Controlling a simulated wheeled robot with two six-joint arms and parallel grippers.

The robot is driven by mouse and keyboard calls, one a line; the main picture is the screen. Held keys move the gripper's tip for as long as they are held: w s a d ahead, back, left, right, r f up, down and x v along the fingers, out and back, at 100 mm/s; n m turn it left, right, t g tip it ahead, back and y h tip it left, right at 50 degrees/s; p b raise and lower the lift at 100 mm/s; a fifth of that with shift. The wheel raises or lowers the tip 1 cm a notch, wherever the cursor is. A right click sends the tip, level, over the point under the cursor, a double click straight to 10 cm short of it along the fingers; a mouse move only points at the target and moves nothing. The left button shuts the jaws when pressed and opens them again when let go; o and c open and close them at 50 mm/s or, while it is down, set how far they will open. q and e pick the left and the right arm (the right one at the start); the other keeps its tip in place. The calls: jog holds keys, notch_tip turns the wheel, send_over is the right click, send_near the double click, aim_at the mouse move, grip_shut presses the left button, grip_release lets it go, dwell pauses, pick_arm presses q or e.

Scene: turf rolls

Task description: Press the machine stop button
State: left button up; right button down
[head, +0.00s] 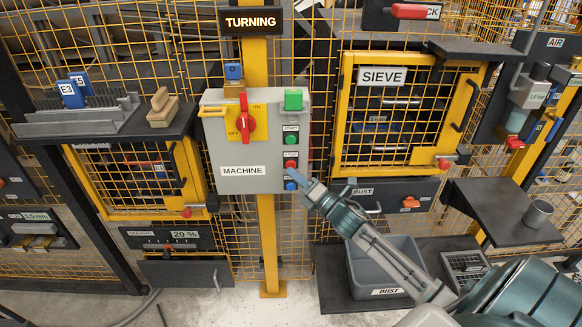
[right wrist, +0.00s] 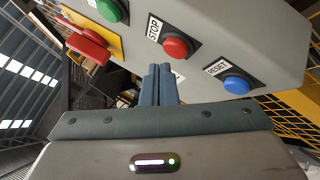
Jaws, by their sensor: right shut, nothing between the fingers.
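The grey machine control box (head: 215,153) is mounted on a yellow post, with a red stop button (head: 290,164) low on its right side. A green start button (head: 291,139) is above it and a blue reset button (head: 291,186) below. In the right wrist view, the red stop button (right wrist: 176,48) carries a STOP label, and the blue reset button (right wrist: 236,85) is to its right. My right gripper (head: 301,176) is shut and empty, its tips close to the stop button; I cannot tell whether they touch. My left gripper is not in view.
A red rotary switch (head: 246,124) and a green block (head: 293,99) are on the same box. The lit sign (head: 250,22) above reads TURNING. The yellow-framed sieve door (head: 341,120) stands right of the box. A grey dust bin (head: 357,272) sits below.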

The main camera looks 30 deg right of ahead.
jog(key=s+a, duration=0.1)
jog(key=s+p, duration=0.1)
jog(key=s, duration=0.1)
jog(key=s+a+p, duration=0.1)
jog(key=shift+s+a, duration=0.15)
jog(key=shift+a, duration=0.15)
dwell(0.9)
